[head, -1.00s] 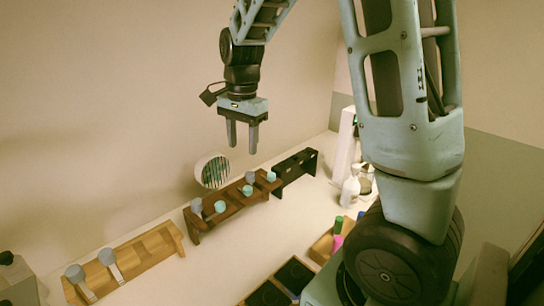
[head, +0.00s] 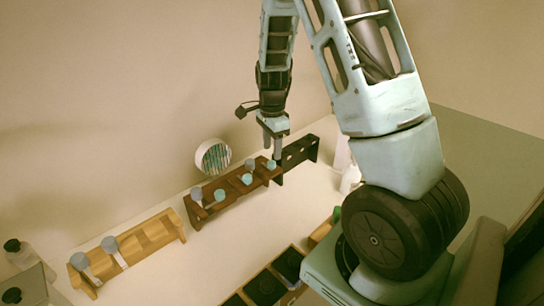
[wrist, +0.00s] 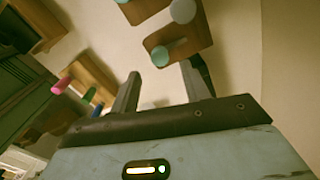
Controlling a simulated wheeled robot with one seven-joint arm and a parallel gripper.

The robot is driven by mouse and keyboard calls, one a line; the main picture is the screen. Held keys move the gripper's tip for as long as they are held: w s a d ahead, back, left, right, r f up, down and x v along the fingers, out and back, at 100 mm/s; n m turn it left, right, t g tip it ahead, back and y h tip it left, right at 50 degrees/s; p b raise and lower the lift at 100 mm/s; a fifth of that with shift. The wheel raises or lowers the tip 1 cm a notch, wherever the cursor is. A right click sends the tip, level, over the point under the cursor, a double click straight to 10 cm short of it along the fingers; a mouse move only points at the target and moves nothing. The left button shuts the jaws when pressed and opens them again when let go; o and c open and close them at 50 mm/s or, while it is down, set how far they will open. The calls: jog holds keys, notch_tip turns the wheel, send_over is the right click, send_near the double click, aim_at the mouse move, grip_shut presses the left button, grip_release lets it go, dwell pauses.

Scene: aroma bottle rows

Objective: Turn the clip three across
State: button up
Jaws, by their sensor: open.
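I cannot make out a clip for certain. A dark brown rack (head: 232,189) holds several slim bottles with grey and teal caps. The teal-capped bottle (head: 271,165) at its right end is right by my gripper (head: 272,148), which is open, pointing down above that end. In the wrist view the open fingers (wrist: 160,70) show with a teal-capped bottle (wrist: 160,57) just beyond, roughly between their tips; contact cannot be told. A light wooden rack (head: 150,236) at left holds two grey-capped pieces (head: 109,244). A black rack (head: 299,152) stands behind to the right.
A round white striped disc (head: 213,156) stands by the wall behind the brown rack. Dark square trays (head: 263,287) lie at the front. A dark-capped bottle (head: 15,250) is at far left. Pink (wrist: 61,86) and blue items show in the wrist view. The white counter between racks and trays is clear.

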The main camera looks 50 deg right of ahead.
aim_at(272, 162)
jog(key=shift+f+p, duration=0.3)
jog(key=shift+f, duration=2.15)
jog(key=c, duration=1)
